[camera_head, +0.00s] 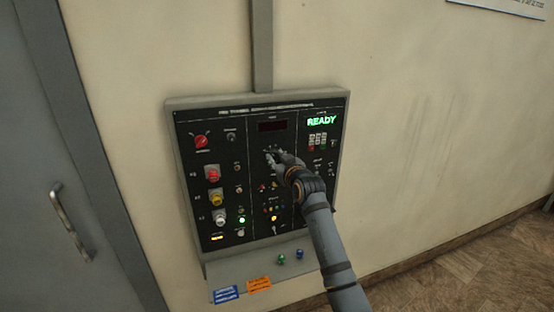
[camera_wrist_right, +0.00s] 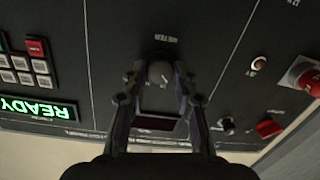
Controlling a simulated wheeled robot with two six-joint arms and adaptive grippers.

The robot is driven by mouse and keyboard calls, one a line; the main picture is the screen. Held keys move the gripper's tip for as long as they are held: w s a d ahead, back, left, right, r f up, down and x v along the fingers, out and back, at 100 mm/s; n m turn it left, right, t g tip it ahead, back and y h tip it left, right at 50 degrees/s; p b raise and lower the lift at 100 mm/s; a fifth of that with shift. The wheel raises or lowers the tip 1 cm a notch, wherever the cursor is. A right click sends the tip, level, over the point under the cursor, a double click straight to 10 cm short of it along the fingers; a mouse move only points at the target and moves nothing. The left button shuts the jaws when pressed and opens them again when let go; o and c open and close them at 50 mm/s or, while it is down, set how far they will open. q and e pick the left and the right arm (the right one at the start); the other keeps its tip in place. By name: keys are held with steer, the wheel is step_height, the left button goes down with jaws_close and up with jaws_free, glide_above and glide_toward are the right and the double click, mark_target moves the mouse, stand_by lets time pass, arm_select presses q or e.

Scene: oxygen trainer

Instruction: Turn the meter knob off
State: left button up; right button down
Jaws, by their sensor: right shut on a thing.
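The meter knob (camera_wrist_right: 160,72) is a small round grey knob on the black panel, beneath the word METER, which appears upside down in the right wrist view. My right gripper (camera_wrist_right: 159,78) has one finger on each side of the knob and is shut on it. In the head view, my right gripper (camera_head: 272,154) reaches the panel's middle column, just below the dark display (camera_head: 272,126), and hides the knob. The exact angle of the knob is hard to read. My left gripper is not in view.
The control panel (camera_head: 170,104) hangs on a beige wall. A red rotary switch (camera_head: 201,141), coloured buttons and a green READY screen (camera_head: 321,120) flank the middle column. A shelf (camera_head: 235,267) with tags juts out below. A grey door (camera_head: 60,130) is at left.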

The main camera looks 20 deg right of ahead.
steer(key=shift+n, duration=1.5)
steer(key=c, duration=1)
jaws_free()
steer(key=shift+c, duration=0.2)
steer(key=shift+s, duration=0.15)
steer(key=s, duration=1.1)
steer(key=shift+s+d+r, duration=0.2)
steer(key=shift+s+r, duration=0.15)
steer(key=shift+r, duration=0.1)
